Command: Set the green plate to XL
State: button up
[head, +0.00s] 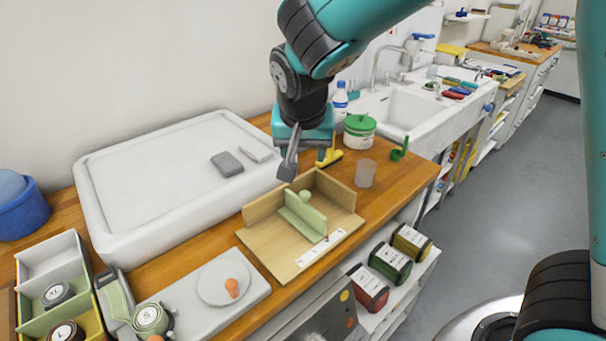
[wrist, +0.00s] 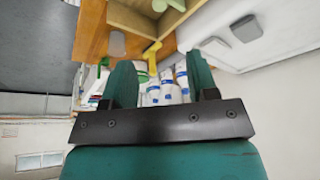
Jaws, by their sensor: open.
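The pale green plate (head: 303,216) stands upright on a wooden fixture (head: 265,247), between its two raised wooden walls. A round green knob (head: 305,196) sits by its top. A white scale strip (head: 320,247) with small marks lies along the front edge, near the plate's front end; its letters are too small to read. My gripper (head: 288,166) is open and empty, above and behind the fixture, apart from the plate. In the wrist view my gripper's fingers (wrist: 162,85) are spread, and the green plate (wrist: 176,4) shows only at the top edge.
A large white tray (head: 110,185) with grey blocks stands left. A grey board with a white disc (head: 222,285) and trays with XL, L and S rolls are at front left. A translucent cup (head: 366,173), a green-lidded tub (head: 359,133) and a yellow item (head: 329,157) stand near the fixture.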

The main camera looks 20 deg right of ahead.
aim_at(305, 193)
jog(key=p+x, duration=0.3)
jog(key=x, duration=1.4)
jog(key=shift+w+d+f+p, duration=0.15)
jog(key=shift+w+p, duration=0.05)
jog(key=shift+p, duration=0.1)
